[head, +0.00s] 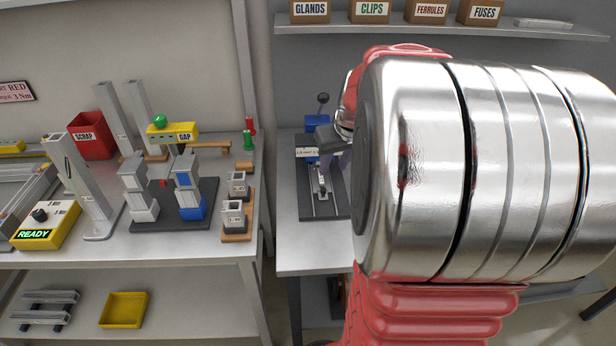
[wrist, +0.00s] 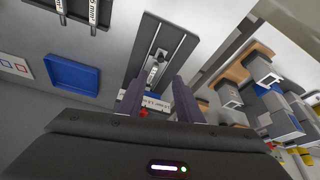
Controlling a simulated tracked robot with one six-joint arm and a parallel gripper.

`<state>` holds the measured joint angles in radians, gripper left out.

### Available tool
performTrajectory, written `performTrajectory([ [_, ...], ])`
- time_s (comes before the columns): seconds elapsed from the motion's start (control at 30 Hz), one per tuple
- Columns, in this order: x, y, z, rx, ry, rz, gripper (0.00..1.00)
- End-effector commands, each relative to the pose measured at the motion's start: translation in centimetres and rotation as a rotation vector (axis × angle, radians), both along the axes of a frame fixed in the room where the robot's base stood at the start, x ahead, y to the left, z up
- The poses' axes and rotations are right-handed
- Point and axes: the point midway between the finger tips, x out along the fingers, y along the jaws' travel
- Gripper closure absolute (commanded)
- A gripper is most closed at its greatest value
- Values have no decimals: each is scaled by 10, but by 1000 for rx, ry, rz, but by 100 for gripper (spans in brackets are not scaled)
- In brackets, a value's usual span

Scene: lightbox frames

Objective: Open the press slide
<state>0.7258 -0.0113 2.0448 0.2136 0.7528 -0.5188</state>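The press (head: 308,180) stands on the right bench, with a dark baseplate, two rails, a blue body and a white size label. A small grey metal piece (head: 322,190), apparently the slide, sits between the rails. It also shows in the wrist view (wrist: 154,70), beyond my fingertips. A lever with a dark knob (head: 323,98) rises behind the press. My gripper (wrist: 158,88) is open, its two dark fingers apart over the press near the white label (wrist: 155,103). Contact cannot be told. In the head view my arm hides most of the gripper and the press's right side.
The left bench holds a red scrap bin (head: 92,137), a yellow gap gauge (head: 172,132), a control box (head: 46,224) reading READY and several metal blocks. A shelf (head: 440,30) with labelled boxes is above. A blue tray (wrist: 72,75) lies beside the press.

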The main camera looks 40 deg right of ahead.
Motion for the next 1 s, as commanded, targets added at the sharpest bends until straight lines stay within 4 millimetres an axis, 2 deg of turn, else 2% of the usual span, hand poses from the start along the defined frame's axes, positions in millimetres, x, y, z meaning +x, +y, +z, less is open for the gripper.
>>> performTrajectory([
  [0.2, 0, 1, -1, 1, 1, 1, 68],
  [0.37, 3, 0, -9, 2, 2, 2, 68],
  [1.0, 33, -10, -86, 3, 2, 1, 68],
])
